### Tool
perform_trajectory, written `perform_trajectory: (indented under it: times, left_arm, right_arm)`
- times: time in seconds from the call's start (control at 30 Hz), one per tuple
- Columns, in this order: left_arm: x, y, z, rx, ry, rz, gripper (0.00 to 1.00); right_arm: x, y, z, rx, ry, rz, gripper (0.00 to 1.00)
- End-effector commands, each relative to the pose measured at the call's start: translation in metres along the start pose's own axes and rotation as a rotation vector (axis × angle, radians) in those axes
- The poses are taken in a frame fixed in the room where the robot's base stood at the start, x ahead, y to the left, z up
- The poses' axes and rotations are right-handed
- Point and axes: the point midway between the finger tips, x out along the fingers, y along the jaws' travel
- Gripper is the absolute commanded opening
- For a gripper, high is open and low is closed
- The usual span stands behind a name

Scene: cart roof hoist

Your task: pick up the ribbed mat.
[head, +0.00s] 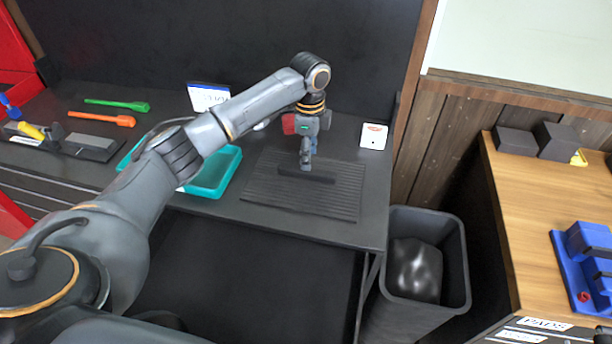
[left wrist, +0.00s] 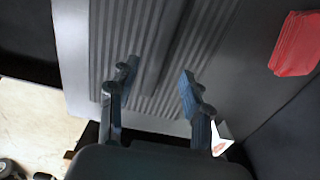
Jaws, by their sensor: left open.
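The ribbed mat (head: 335,196) is a dark grey, ridged sheet lying flat on the right part of the dark bench. A raised dark bar (head: 291,172) runs across its middle. My left gripper (head: 305,168) points down over the mat at this bar. In the left wrist view, the open left gripper (left wrist: 158,74) has one finger on each side of the bar, with the ribbed mat (left wrist: 120,30) below. Nothing is held. I cannot tell whether the fingertips touch the mat. My right gripper is not in view.
A teal tray (head: 233,160) stands left of the mat, and a white card (head: 374,136) behind it at right. A grey bin (head: 456,262) stands right of the bench, before a wooden counter (head: 535,215).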

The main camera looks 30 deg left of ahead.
Motion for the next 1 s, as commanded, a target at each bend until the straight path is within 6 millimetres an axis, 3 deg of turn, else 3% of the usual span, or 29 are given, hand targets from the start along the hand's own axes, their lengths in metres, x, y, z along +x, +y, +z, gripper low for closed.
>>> perform_trajectory:
  times: [0.17, 0.3, 0.5, 0.77, 0.87, 1.0]
  left_arm:
    - [0.010, 0.001, 0.000, 0.000, -0.001, 0.000, 0.49]
    - [0.027, 0.003, 0.003, 0.000, -0.002, 0.003, 0.49]
    - [0.055, 0.003, 0.003, 0.000, -0.001, 0.002, 0.49]
    - [0.061, 0.003, 0.003, 0.001, 0.000, -0.001, 0.49]
    - [0.060, 0.003, 0.003, 0.001, 0.000, -0.001, 0.35]
    - [0.060, 0.003, 0.003, 0.001, 0.000, -0.001, 0.06]
  right_arm:
    - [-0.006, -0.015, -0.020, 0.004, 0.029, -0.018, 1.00]
    - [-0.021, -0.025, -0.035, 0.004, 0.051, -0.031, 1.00]
    - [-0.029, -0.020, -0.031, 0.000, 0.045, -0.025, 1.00]
    - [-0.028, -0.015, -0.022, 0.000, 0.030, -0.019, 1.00]
    - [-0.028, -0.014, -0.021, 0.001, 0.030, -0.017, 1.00]
    - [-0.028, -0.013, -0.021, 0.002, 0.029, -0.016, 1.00]
